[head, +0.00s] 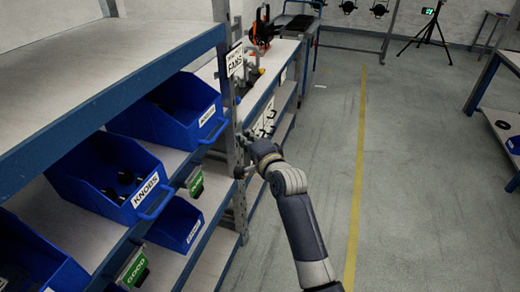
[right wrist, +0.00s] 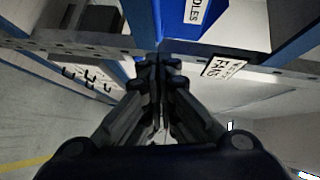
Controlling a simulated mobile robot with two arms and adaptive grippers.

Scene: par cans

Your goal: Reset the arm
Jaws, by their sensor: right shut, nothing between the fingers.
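My right arm reaches in from the bottom of the head view. Its gripper (head: 244,142) is beside the grey shelf upright, near the shelf front. In the right wrist view the two fingers of this gripper (right wrist: 158,72) meet at their tips, shut with nothing between them. A shelf upright and a blue beam lie just beyond the fingertips there. I cannot tell whether the fingers touch the upright. My left gripper is not in view.
Blue bins stand on the shelves at left, one labelled KNOBS (head: 107,179) with dark parts inside. A FANS sign (head: 235,61) hangs on the upright. The grey floor (head: 400,180) with a yellow line (head: 358,170) is clear at right. A tripod (head: 428,32) stands far back.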

